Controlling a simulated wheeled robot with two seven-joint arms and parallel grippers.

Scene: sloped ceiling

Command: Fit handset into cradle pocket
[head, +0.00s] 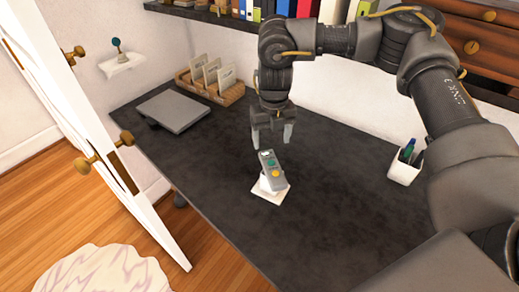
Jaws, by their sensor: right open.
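The grey handset (271,168), with coloured buttons, stands tilted in or on the small white cradle (268,195) on the dark desk. Its lower end meets the cradle; whether it is fully inside the pocket I cannot tell. My right gripper (270,138) is open, pointing down, just above and behind the handset's upper end. Its fingers look empty and apart from the handset. My left gripper is not in view.
A closed grey laptop (173,110) and a wooden card rack (212,83) are on the desk's far left. A white pen cup (405,165) stands at right. A bookshelf (230,15) is above. The desk (330,225) is clear around the cradle. A white door (100,130) stands at left.

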